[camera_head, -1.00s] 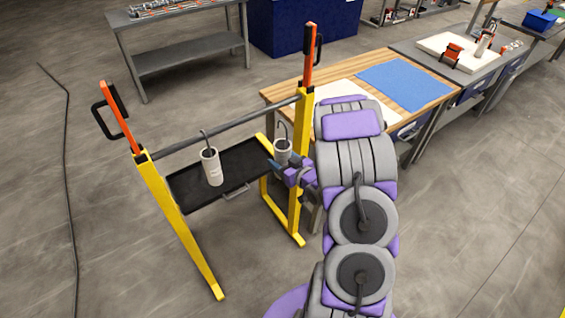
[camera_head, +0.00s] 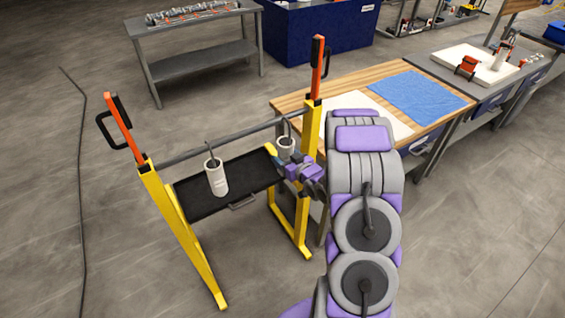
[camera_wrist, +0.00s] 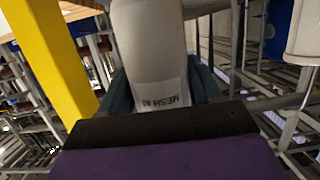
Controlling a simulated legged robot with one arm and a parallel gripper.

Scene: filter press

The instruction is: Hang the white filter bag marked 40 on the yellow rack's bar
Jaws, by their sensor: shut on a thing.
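My gripper (camera_head: 290,168) is shut on a white filter bag (camera_head: 286,146), just left of the rack's right yellow post. In the wrist view this bag (camera_wrist: 152,40) stands between the fingers, with an upturned label reading MESH and a number too blurred to be sure of. Its dark hook reaches up to the rack's bar (camera_head: 240,137) near the bar's right end. I cannot tell whether the hook is over the bar or only beside it. The yellow rack (camera_head: 180,230) stands upright. A second white bag (camera_head: 216,177) hangs by its hook further left on the bar.
A black tray (camera_head: 190,205) lies below the bar, between the posts. Orange uprights with black handles (camera_head: 120,120) top both posts. A wooden bench with a blue mat (camera_head: 420,93) stands close behind on the right. The floor left of the rack is clear except for a cable (camera_head: 82,190).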

